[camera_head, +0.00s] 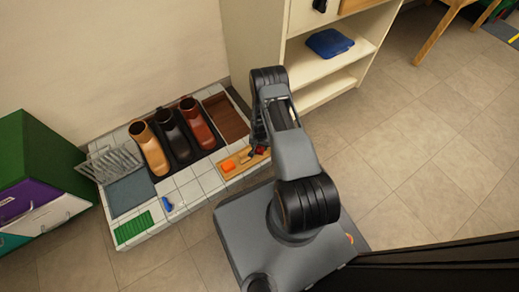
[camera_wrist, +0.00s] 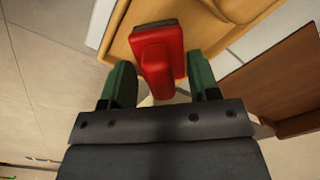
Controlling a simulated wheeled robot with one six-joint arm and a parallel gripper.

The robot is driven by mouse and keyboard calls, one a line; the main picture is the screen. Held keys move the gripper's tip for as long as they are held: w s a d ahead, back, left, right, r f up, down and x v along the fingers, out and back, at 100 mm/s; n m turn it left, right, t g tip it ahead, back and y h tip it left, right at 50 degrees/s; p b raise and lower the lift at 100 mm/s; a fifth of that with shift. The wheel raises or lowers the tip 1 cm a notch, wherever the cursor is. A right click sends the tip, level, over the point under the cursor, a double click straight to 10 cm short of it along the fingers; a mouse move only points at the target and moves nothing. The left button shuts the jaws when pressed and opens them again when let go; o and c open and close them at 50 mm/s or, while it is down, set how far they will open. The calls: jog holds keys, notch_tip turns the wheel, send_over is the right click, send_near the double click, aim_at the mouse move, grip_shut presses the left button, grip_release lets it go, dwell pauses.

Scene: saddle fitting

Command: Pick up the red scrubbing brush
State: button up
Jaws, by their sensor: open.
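The red scrubbing brush (camera_wrist: 158,60) lies on a light wooden tray (camera_wrist: 118,42) in the wrist view. It has a flat red body with a dark edge at its far end and a raised red handle toward me. My gripper (camera_wrist: 160,84) is open, with one green finger on each side of the brush's handle. I cannot tell whether the fingers touch it. In the head view the brush (camera_head: 262,149) is a small red shape on the wooden tray (camera_head: 236,170), partly hidden by my arm.
An orange block (camera_head: 228,165) sits beside the brush. Boots (camera_head: 170,137) stand behind on a tiled platform (camera_head: 190,187), with a brown tray (camera_head: 226,117) at the back right. A wire rack (camera_head: 112,163), green mat (camera_head: 133,228) and blue item (camera_head: 168,204) are left. A shelf (camera_head: 318,68) stands behind my arm.

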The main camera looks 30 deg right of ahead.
jog(key=shift+r, duration=0.1)
grip_shut()
dwell(0.3)
jog(key=shift+r+p, duration=0.3)
jog(key=shift+r, duration=0.3)
notch_tip(320, 180, up, 3)
jog(key=shift+f+p, duration=0.2)
jog(key=shift+p, duration=0.45)
jog(key=s+d+r+p, duration=0.1)
jog(key=s+r+p, duration=0.5)
jog(key=s, duration=0.8)
notch_tip(320, 180, up, 3)
jog(key=shift+d+r+p, duration=0.1)
jog(key=shift+d+p, duration=0.2)
jog(key=shift+p, duration=0.05)
